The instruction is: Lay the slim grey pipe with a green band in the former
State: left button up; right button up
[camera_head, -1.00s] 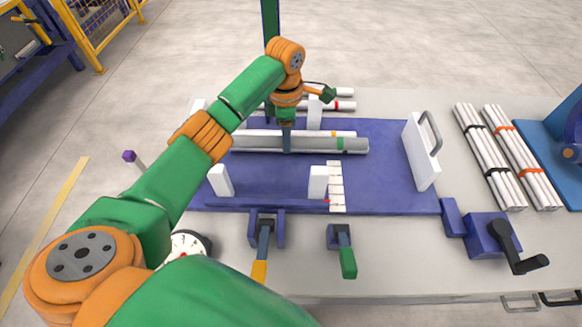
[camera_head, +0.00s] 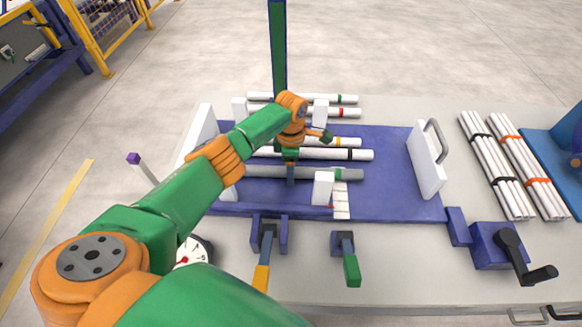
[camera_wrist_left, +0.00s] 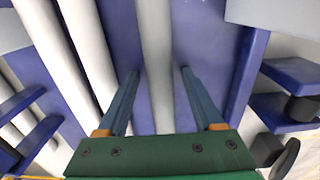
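The slim grey pipe (camera_head: 312,174) with a green band lies on the blue base of the former (camera_head: 392,190), just behind the front white posts (camera_head: 323,190). It also shows in the left wrist view (camera_wrist_left: 155,45). My left gripper (camera_head: 290,180) is over the pipe's left-middle part. In the left wrist view my left gripper (camera_wrist_left: 159,74) is open, its fingers on both sides of the pipe with a gap at each. Two white pipes lie behind it, one with a black band (camera_head: 330,154), one with a yellow band (camera_head: 325,141). My right gripper is out of view.
White pipes with green (camera_head: 325,99) and red (camera_head: 330,112) bands lie at the back. A white end plate with a handle (camera_head: 427,160) stands right. Clamps with a yellow (camera_head: 262,275) and a green (camera_head: 351,270) handle are in front. Bundled pipes (camera_head: 498,165) lie farther right.

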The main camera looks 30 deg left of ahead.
pick_arm(q)
jog(key=shift+r, duration=0.15)
notch_tip(320, 180, up, 12)
jog(key=p, duration=0.1)
dwell(0.3)
